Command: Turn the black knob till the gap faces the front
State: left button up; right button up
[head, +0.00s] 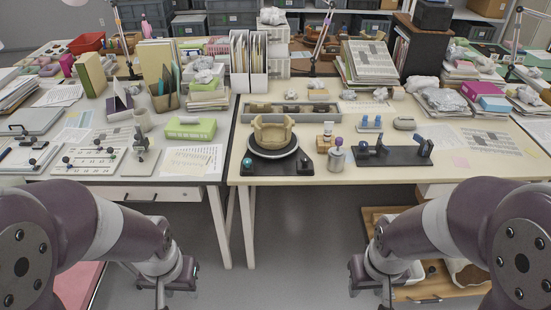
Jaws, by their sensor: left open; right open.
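A tan, part-built pot (272,136) stands on a round turntable (272,153) on the light table, right of the seam between the two tables. The pot's rim is uneven; I cannot tell clearly which way its gap faces. A black knob (306,164) appears at the right of the turntable's dark base, and a teal ball (247,162) at its left. My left gripper (162,294) and my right gripper (384,295) hang low in front of the tables, far from the knob. Both are open and empty, with fingertips near or past the lower picture edge.
Right of the turntable stand a metal pot (336,160) with a purple-topped tool and a black stand (394,155). A long sherd tray (292,112) lies behind. A wooden drawer (440,286) is low at the right. The table's front edge before the turntable is clear.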

aim_at(305, 160)
jog(key=i+j+z, duration=0.1)
jog(key=z, duration=1.15)
jog(key=i+j+z, duration=0.15)
jog(key=j+z, duration=0.2)
jog(key=j, duration=0.3)
jog(key=i+j+z, duration=0.1)
jog(key=j+z, duration=0.2)
jog(key=j, duration=0.35)
jog(key=j+z, duration=0.35)
jog(key=j, duration=0.6)
